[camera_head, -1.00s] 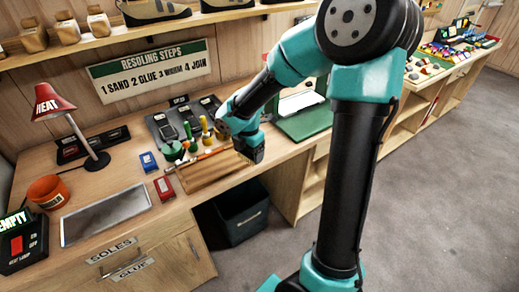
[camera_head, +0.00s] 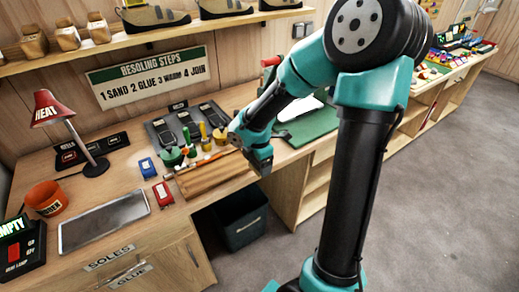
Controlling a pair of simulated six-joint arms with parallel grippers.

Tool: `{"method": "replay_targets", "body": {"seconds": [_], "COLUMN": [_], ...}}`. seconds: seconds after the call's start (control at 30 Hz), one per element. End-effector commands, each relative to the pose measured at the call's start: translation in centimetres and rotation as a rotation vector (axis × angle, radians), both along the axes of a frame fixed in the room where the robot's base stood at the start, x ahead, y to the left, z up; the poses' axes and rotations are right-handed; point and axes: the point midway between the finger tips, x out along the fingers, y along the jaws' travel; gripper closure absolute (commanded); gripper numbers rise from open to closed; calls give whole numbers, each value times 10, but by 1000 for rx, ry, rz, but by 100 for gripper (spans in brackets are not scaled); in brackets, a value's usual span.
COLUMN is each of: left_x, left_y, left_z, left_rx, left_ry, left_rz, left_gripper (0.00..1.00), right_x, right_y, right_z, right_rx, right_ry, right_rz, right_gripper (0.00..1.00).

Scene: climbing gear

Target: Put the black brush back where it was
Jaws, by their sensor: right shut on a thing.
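My right gripper (camera_head: 261,160) comes in from the right and points down over the front edge of the bench, at the right end of the wooden board (camera_head: 209,178). It is shut on a small dark thing at its tip, which seems to be the black brush; the jaws and wrist hide most of it. Brushes with green and yellow handles (camera_head: 203,135) stand behind the board, beside a dark tray (camera_head: 160,133) with shoe soles. My left gripper is not in view.
A red lamp (camera_head: 53,107), orange pot (camera_head: 46,198), metal plate (camera_head: 104,219), blue box (camera_head: 148,167) and red box (camera_head: 163,193) stand on the left. A green mat (camera_head: 312,128) lies to the right. A dark bin (camera_head: 241,219) stands below the bench.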

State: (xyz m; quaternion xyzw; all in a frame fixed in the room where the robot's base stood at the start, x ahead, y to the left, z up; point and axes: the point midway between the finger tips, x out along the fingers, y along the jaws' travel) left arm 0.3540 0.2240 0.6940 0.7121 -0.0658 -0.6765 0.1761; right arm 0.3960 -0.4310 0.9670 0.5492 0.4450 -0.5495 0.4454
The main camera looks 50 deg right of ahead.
Motion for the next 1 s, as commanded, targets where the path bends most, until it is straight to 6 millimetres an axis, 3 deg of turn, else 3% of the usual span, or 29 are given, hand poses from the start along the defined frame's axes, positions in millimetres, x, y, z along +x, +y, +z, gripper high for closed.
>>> {"method": "replay_targets", "body": {"seconds": [0.5,0.67,1.0], "left_x": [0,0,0], "left_y": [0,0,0], "left_z": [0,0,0], "left_rx": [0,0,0], "left_ry": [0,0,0], "left_rz": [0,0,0], "left_gripper": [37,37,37], "right_x": [72,81,83], "right_y": [-78,-88,-90], "right_z": [-10,-11,-11], "right_rx": [0,-1,-1], "right_ry": [0,1,0], "right_rz": [-2,0,0], "right_gripper": [46,46,46]}}
